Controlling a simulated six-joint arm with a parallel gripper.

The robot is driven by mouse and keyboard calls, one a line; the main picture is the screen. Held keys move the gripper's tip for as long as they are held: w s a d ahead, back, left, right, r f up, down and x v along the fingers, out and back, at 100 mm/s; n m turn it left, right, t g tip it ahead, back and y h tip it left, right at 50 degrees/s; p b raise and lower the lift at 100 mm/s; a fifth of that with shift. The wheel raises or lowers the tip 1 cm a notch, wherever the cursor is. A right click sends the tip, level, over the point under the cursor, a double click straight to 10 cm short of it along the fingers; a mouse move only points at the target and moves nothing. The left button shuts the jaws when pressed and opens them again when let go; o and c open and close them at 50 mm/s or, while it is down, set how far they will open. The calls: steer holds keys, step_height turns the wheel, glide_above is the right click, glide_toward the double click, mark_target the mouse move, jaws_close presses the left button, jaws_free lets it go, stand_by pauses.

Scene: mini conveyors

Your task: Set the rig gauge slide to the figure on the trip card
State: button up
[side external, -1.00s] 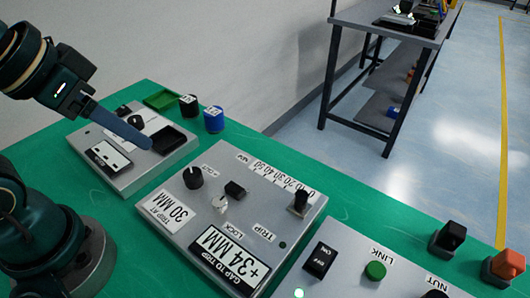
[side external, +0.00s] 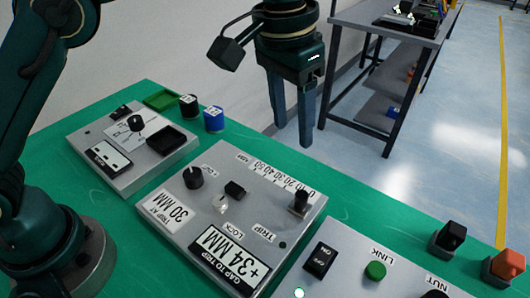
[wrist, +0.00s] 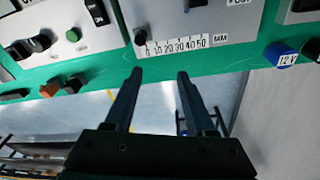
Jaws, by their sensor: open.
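The rig gauge box (side external: 262,222) is a grey panel in the middle of the green bench. Its slide has a dark knob (side external: 300,201), standing near the 0 end of the 0–50 MM scale (side external: 276,176). The knob also shows in the wrist view (wrist: 140,37), just left of the 0. The display (side external: 230,260) reads "GAP TO TRIP +34 MM". My gripper (side external: 292,135) is open and empty, pointing down beyond the scale edge, apart from the knob.
A grey box (side external: 118,171) with a black tray is at left; blue (side external: 214,119) and black (side external: 188,106) cylinders stand behind it. A panel with a green button (side external: 375,270) is at front right, near black and orange (side external: 507,264) blocks.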

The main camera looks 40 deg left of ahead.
mark_target(302, 194)
steer(key=shift+m+g+y, duration=0.3)
steer(key=shift+m+g, duration=0.4)
steer(key=d+f, duration=0.1)
steer(key=f, duration=0.1)
steer(key=s+d+f, duration=0.1)
steer(key=f, duration=0.2)
steer(key=d+f, duration=0.2)
steer(key=shift+s+f, duration=0.3)
steer(key=shift+f, duration=2.3)
jaws_close()
